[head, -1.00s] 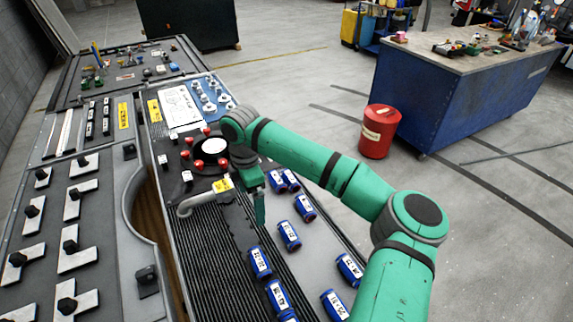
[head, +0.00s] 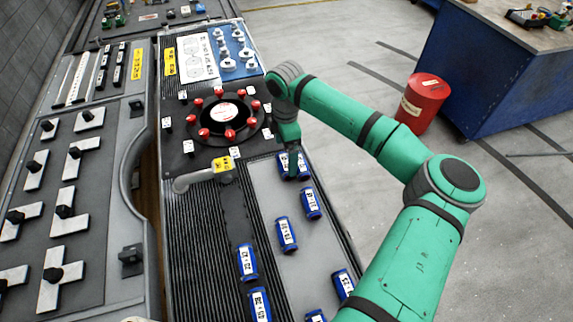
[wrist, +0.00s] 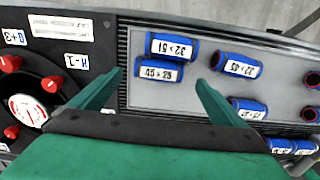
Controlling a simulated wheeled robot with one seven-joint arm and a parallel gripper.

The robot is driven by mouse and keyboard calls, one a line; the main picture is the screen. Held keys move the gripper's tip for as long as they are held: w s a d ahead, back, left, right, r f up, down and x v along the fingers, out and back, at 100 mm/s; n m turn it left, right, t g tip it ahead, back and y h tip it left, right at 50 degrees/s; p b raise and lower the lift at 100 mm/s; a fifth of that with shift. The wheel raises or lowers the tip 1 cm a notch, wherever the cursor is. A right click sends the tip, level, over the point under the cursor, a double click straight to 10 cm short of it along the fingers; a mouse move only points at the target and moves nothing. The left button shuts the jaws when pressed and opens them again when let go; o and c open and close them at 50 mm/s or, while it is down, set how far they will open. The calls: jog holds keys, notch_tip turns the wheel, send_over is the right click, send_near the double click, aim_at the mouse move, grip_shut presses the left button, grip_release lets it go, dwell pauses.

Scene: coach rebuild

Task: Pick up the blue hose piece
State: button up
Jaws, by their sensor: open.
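Several blue hose pieces with white labels lie on the grey panel at the bench's right side. A pair lies at its far end: one hose piece (wrist: 172,45) reads 32 x 51, and another (wrist: 159,70) lies right beside it. The pair also shows in the head view, partly hidden by my gripper (head: 291,165). In the wrist view my gripper (wrist: 161,80) is open and empty, its fingertips either side of the nearer piece of the pair. I cannot tell its height above them. Another hose piece (wrist: 236,64) lies right of the right finger.
A round black fixture with red knobs (head: 226,118) stands left of my gripper. A grey bent pipe with a yellow tag (head: 205,178) lies beside the ribbed mat (head: 205,250). More hose pieces (head: 286,234) lie nearer. A red can (head: 422,103) stands on the floor.

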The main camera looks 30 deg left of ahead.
aim_at(285, 162)
jog(key=shift+f, duration=2.85)
jog(key=shift+a, duration=0.1)
jog(key=shift+c, duration=0.6)
jog(key=c, duration=1.2)
jog(key=shift+o, duration=0.2)
jog(key=shift+r, duration=0.1)
jog(key=shift+r, duration=0.5)
notch_tip(285, 162, up, 2)
jog(key=shift+w, duration=0.1)
jog(key=s+d+r, duration=0.2)
jog(key=s+r, duration=0.8)
jog(key=s, duration=0.3)
jog(key=shift+s+d, duration=0.4)
